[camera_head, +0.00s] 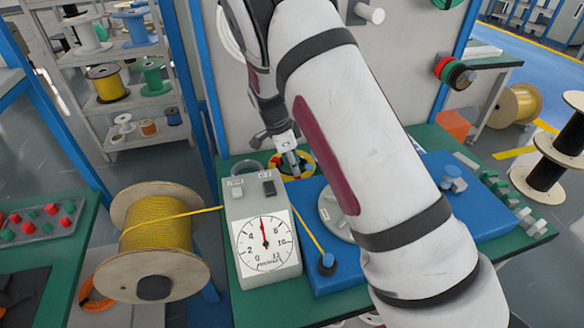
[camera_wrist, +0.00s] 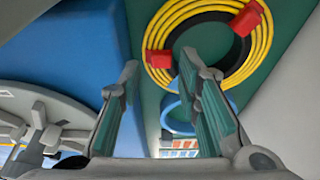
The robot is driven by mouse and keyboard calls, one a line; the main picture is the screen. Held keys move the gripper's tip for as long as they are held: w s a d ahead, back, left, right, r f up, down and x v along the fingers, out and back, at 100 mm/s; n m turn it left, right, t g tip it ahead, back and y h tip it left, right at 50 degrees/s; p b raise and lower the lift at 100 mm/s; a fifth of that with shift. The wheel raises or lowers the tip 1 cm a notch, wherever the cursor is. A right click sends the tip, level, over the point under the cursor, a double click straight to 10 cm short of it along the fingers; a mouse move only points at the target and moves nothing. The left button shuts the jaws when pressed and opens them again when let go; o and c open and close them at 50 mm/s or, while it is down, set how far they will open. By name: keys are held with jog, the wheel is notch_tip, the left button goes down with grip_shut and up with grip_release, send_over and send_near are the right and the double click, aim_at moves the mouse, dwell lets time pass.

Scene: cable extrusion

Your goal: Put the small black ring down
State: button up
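My gripper (camera_wrist: 160,75) is open, with empty space between its two fingers in the wrist view. A black ring (camera_wrist: 242,68) shows at the upper right there, lying against the inner side of a yellow cable coil (camera_wrist: 159,29) with red clips (camera_wrist: 158,62). The right finger overlaps the lower edge of the black ring and coil; I cannot tell whether it touches them. In the head view my gripper (camera_head: 287,158) points down at the yellow coil (camera_head: 309,158) on the green bench, and partly hides it.
A blue ring (camera_wrist: 168,122) lies below the coil in the wrist view. A grey gauge box (camera_head: 263,238) stands left of my arm. A blue plate (camera_head: 470,205) with fittings takes up the bench's right side. A yellow cable runs from a wooden spool (camera_head: 150,272) at left.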

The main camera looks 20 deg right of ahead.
jog(key=x, duration=0.3)
jog(key=shift+f, duration=0.2)
jog(key=c, duration=0.7)
grip_shut()
jog(key=shift+r, duration=0.15)
